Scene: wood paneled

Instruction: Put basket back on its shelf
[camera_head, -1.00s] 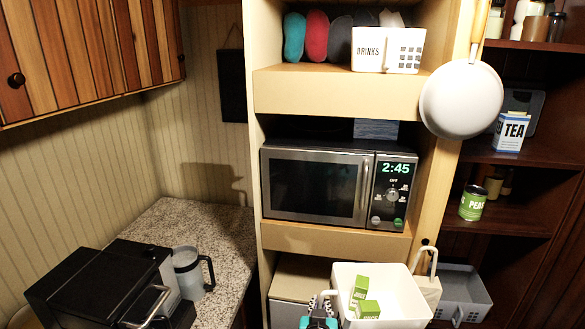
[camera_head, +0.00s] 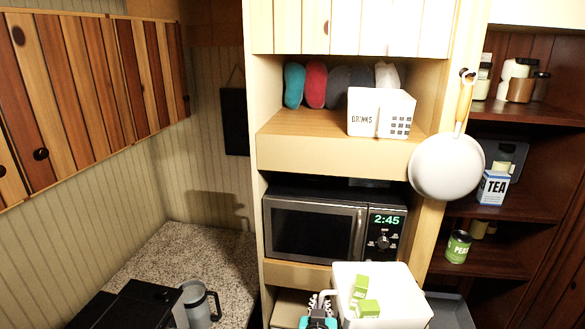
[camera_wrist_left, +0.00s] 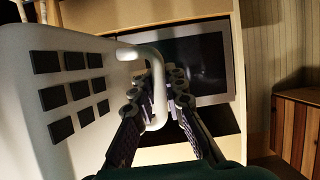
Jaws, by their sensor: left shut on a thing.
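A white basket (camera_head: 408,296) with green boxes (camera_head: 362,294) in it is held low in front of the microwave shelf in the head view. My left gripper (camera_head: 320,306) is at its left side, shut on its handle. In the left wrist view the basket (camera_wrist_left: 48,140) shows dark square marks, and its white loop handle (camera_wrist_left: 157,88) lies between my left fingers (camera_wrist_left: 164,100). The upper shelf (camera_head: 300,122) carries a white DRINKS basket (camera_head: 362,118) at its right part. My right gripper is out of view.
A microwave (camera_head: 310,228) fills the shelf below. A white pan (camera_head: 446,167) hangs on the right post, near the shelf opening. Coloured rounded things (camera_head: 294,86) stand at the back of the upper shelf; its front left is clear. A counter (camera_head: 190,258) holds a mug (camera_head: 196,303).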

